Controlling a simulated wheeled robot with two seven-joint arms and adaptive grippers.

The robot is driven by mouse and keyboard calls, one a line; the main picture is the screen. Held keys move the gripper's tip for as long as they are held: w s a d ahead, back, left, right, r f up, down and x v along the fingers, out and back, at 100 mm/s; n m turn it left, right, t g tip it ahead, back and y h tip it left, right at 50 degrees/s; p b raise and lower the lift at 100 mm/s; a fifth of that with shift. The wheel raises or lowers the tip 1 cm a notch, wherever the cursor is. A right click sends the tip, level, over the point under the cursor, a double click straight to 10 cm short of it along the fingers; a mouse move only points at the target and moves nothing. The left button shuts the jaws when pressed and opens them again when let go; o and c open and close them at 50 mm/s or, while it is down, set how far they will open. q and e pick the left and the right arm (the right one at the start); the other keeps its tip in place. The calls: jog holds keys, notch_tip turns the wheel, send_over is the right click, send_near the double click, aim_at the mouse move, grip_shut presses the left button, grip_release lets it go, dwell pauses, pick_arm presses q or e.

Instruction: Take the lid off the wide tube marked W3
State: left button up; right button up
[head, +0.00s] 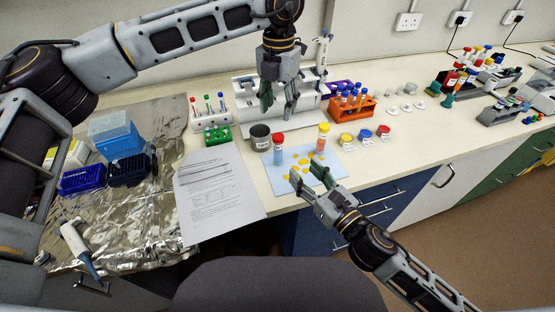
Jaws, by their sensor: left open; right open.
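Two wide lidded tubes stand upright on a pale blue mat (338,163). One is a blue-bodied tube with a red lid (278,143); the other is an orange-bodied tube with a yellow lid (322,137). The W3 mark is too small to read on either. Both lids are on. My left gripper (279,110) is open and empty, pointing down above and behind the red-lidded tube. My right gripper (304,171) is open, low over the mat's front edge, in front of both tubes and near small yellow pieces (303,160). It holds nothing that I can see.
A grey metal cup (260,137) stands left of the red-lidded tube. Small labelled jars (365,135) stand right of the mat. An orange tube rack (352,109) is behind them. Printed papers (215,192) and a foil sheet (140,225) lie left. Bare bench (430,130) shows right.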

aim_at(281, 150)
jog(key=shift+f+b, duration=0.5)
jog(key=shift+f, duration=0.3)
jog(key=shift+w+a, duration=0.1)
jog(key=shift+w, duration=0.1)
jog(key=shift+x, duration=6.65)
grip_shut()
